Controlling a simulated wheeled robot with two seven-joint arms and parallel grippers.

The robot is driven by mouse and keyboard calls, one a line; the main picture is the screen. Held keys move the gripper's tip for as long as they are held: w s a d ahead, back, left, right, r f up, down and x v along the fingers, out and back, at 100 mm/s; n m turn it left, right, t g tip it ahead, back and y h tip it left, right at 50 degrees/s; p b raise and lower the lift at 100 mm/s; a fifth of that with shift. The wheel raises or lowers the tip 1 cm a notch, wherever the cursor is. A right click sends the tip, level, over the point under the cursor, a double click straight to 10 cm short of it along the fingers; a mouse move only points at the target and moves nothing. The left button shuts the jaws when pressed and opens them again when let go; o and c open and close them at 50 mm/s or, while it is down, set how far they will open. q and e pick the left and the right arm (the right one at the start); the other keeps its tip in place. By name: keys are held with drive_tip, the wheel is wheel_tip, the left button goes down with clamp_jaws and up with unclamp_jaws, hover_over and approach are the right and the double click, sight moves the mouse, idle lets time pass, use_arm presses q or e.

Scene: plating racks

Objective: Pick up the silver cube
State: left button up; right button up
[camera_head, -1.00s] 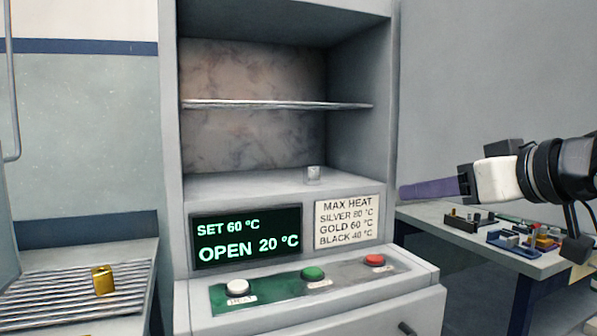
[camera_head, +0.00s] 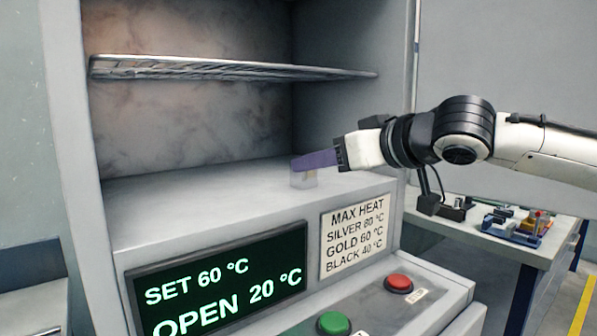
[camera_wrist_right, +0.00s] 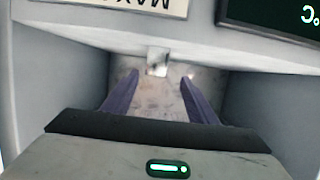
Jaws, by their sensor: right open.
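The silver cube (camera_head: 303,178) sits near the front edge of the oven's lower shelf, at its right side. My right gripper (camera_head: 308,162) reaches in from the right with purple fingers, and its tips overlap the cube in the head view, partly hiding it. In the right wrist view, the cube (camera_wrist_right: 157,69) shows ahead of and between the two spread fingers (camera_wrist_right: 157,82). The right gripper is open and empty. I cannot tell whether a finger touches the cube. My left gripper is not in view.
A wire rack (camera_head: 220,70) spans the oven above the cube. Below the shelf are a green display (camera_head: 222,285) reading OPEN 20 °C, a max-heat label (camera_head: 353,238), and green and red buttons (camera_head: 398,283). A table (camera_head: 540,258) with small parts stands at the right.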

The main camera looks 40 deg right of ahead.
sight(304, 173)
drive_tip(key=shift+w+d+f, duration=0.1)
drive_tip(key=shift+w+f, duration=0.15)
drive_tip(key=shift+w, duration=0.4)
drive_tip(key=x, duration=0.2)
drive_tip(key=p+x, duration=0.1)
drive_tip(key=shift+w+d+r, duration=0.15)
drive_tip(key=shift+w+d, duration=0.2)
drive_tip(key=shift+d, duration=0.05)
drive_tip(key=shift+p+x, duration=0.3)
drive_tip(key=shift+x, duration=0.55)
clamp_jaws()
